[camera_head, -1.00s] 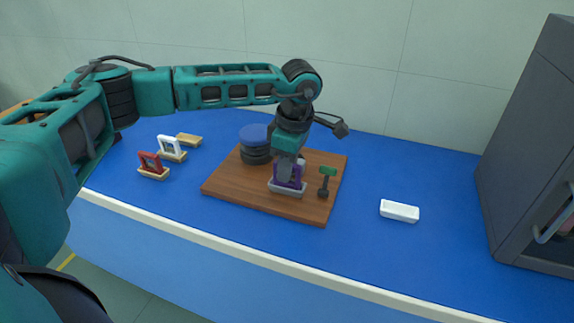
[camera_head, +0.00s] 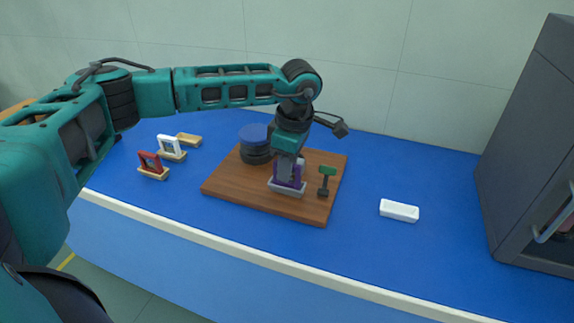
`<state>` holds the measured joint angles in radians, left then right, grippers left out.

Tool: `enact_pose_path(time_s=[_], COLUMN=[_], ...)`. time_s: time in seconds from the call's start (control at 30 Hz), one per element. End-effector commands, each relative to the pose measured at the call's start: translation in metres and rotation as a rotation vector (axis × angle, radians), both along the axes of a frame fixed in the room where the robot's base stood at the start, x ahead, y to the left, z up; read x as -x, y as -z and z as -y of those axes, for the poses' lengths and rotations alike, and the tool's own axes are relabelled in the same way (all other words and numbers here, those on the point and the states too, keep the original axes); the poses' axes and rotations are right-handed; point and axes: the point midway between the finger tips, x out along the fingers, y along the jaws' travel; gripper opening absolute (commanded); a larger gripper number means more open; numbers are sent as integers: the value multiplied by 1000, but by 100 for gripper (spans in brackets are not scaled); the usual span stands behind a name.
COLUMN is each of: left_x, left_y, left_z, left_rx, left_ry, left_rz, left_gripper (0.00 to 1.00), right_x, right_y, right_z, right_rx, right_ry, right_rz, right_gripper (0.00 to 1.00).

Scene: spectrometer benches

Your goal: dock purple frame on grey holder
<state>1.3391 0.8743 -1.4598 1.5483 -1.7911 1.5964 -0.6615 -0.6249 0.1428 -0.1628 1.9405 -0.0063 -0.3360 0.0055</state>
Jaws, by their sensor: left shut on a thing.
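The purple frame (camera_head: 295,182) is upright at the grey holder (camera_head: 287,191), which sits on the brown wooden board (camera_head: 240,192). My left gripper (camera_head: 287,172) comes down from above and is shut on the purple frame. The fingers hide much of the frame. The frame's lower edge meets the holder in the picture, but I cannot tell if it is fully seated. My right gripper is not in view.
A dark stack with a blue top (camera_head: 254,143) and a green-topped post (camera_head: 326,180) stand on the board. Red (camera_head: 150,163) and white (camera_head: 170,146) frames stand left on wooden holders. An empty wooden holder (camera_head: 189,139), white tray (camera_head: 399,210) and grey cabinet (camera_head: 530,150) are around.

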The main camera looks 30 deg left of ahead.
Motion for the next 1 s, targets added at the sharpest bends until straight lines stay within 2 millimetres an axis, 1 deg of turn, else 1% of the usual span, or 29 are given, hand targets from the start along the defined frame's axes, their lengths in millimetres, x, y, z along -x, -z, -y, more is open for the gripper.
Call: enact_pose_path(time_s=[0.57, 0.6, 0.67, 0.87, 1.0], left_x=[0, 0, 0, 0, 0], left_y=[12, 11, 11, 11, 5], left_z=[0, 0, 0, 0, 1], left_rx=[0, 1, 0, 0, 1], left_ry=[0, 0, 0, 0, 0], left_rz=[0, 1, 0, 0, 0], left_gripper=[0, 23, 28, 29, 29], right_x=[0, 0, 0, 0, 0], right_y=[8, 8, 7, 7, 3], right_z=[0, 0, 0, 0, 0], right_rx=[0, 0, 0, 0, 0], right_ry=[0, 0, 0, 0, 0], right_rz=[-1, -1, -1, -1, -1], right_gripper=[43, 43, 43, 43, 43])
